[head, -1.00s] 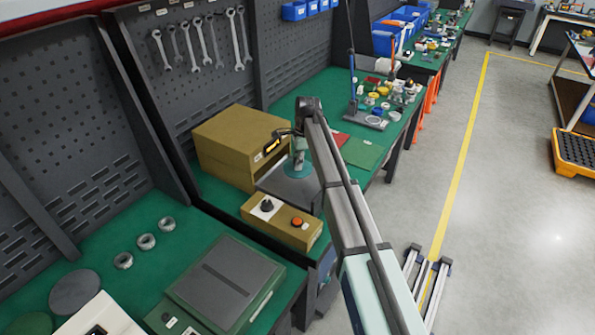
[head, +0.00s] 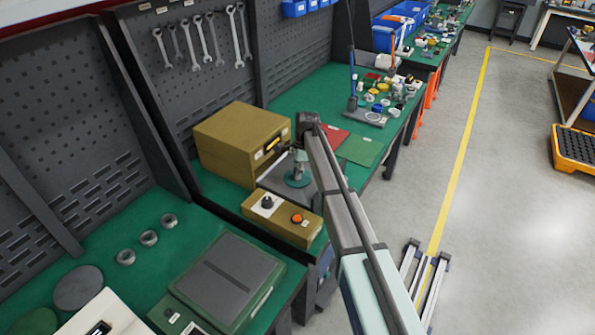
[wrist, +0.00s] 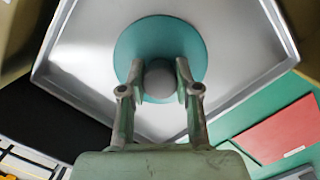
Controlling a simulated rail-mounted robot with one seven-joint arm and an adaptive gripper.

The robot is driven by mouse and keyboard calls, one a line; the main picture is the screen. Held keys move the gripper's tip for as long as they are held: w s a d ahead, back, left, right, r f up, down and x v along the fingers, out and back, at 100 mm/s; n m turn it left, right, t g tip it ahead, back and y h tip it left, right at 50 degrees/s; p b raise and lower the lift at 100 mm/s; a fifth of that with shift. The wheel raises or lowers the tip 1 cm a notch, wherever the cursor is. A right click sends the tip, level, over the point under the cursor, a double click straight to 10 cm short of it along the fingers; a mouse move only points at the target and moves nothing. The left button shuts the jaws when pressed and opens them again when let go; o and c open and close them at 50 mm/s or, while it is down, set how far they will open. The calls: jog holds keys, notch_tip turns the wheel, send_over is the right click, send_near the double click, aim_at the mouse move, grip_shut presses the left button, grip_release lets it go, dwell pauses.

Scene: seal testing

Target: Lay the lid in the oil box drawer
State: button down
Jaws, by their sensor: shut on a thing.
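The lid is a round teal disc with a grey knob. It shows in the wrist view (wrist: 160,35) and as a small teal disc in the head view (head: 297,180). My gripper (wrist: 160,78) is shut on the lid's knob, with one finger on each side; in the head view it (head: 299,160) is just above the lid. The open metal drawer of the oil box (wrist: 85,50) lies under the lid; it also shows in the head view (head: 270,182). The lid is over the drawer floor, inside its walls as seen from above. I cannot tell whether it touches the floor.
The tan oil box (head: 235,140) stands behind the drawer. A red sheet (head: 332,135) and a green sheet (head: 360,150) lie to the right.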

jog(key=c, duration=0.8)
grip_release()
jog(key=r+b, duration=0.1)
jog(key=r, duration=0.3)
jog(key=d+r+b, duration=0.1)
jog(key=r, duration=0.3)
jog(key=r+b, duration=0.1)
jog(key=r, duration=0.3)
jog(key=shift+w+d+b, duration=0.25)
jog(key=shift+d+b, duration=0.1)
jog(key=shift+b, duration=0.05)
